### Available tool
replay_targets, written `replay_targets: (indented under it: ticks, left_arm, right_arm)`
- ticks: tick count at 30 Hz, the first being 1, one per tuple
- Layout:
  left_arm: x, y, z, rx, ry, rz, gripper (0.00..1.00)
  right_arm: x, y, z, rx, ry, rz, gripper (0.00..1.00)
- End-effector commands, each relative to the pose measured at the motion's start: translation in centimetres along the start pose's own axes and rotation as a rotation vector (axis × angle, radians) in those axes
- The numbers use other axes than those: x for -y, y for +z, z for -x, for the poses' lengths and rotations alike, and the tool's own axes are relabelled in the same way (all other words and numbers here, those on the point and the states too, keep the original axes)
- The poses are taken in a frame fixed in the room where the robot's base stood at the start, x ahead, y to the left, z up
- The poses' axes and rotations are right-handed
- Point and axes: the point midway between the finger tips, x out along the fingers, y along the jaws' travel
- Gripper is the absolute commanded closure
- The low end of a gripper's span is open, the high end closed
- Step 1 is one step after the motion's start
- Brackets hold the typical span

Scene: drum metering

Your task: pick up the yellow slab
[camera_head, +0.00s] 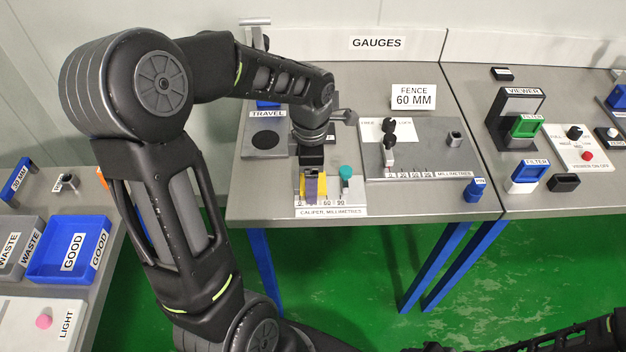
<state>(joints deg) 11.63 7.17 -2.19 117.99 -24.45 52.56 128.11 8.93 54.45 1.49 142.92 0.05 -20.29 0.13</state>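The yellow slab (322,191) is at the caliper (344,205), at the front edge of the gauges table. A grey-purple piece stands in front of it and hides its middle. My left gripper (311,165) points down right over the slab. Its fingers are small and mostly hidden, so I cannot tell whether they are apart or touch the slab. Only part of my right arm shows at the bottom right; its gripper is out of view.
The fence gauge (425,160) stands right of the caliper, with a teal knob (346,172) between. A travel plate (266,138) lies behind left. The viewer (515,118) stands on the right table. A blue GOOD tray (60,278) is at the left.

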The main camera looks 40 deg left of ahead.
Motion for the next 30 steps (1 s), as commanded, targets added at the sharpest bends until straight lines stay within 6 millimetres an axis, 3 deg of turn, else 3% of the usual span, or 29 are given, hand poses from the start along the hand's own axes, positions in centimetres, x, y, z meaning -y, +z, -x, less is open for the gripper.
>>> replay_targets:
  ticks: [18,30]
  left_arm:
    - [-0.02,0.02,-0.22,0.001,0.001,0.000,0.20]
    - [-0.02,0.02,-0.21,0.001,0.001,0.000,0.52]
  right_arm:
    - [-0.01,0.02,-0.01,0.000,0.000,0.000,0.52]
    - [-0.01,0.02,0.00,0.000,0.000,0.000,0.52]
